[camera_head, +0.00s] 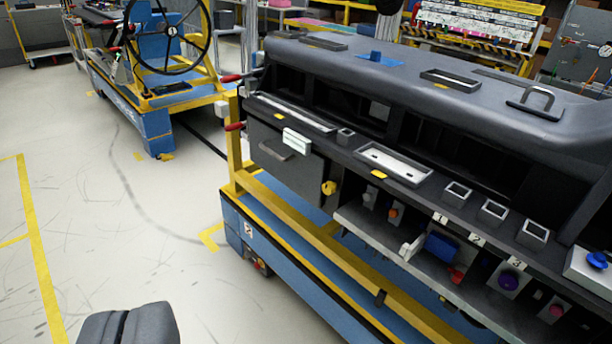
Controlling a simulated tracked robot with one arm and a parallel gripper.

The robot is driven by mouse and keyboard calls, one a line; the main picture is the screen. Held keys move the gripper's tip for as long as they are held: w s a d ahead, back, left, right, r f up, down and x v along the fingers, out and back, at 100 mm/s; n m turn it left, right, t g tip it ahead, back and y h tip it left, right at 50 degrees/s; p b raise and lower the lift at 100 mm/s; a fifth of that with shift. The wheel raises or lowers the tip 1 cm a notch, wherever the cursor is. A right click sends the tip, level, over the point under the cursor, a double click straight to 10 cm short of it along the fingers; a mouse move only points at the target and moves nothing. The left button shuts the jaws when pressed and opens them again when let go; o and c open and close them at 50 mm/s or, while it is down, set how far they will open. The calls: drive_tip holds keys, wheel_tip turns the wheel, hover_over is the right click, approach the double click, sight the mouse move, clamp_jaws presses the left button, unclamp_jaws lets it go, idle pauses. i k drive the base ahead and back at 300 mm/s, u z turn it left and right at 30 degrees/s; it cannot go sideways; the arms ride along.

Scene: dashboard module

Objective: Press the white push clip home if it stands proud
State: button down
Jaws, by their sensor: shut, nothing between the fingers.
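The dark grey dashboard module (450,105) lies across a yellow and blue stand (300,230) on the right. A small white block (297,141) sits on its front, above the dark glovebox panel (285,160). Another small white piece (411,247) stands at the edge of the grey shelf below. I cannot tell which of these, if either, is the white push clip, nor whether it stands proud. My gripper (124,312) shows at the bottom left, its two dark fingers shut together and empty, over bare floor and well apart from the module.
The shelf (375,232) holds several coloured parts by numbered tags. A box with a blue knob (597,260) stands at the far right. Another blue and yellow cart (150,100) with a steering wheel (170,32) stands at the back left. The floor (90,200) at left is clear, with yellow lines.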

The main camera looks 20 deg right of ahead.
sight(366, 196)
drive_tip(key=z, duration=0.05)
drive_tip(key=i, duration=0.9)
drive_tip(key=z, duration=0.35)
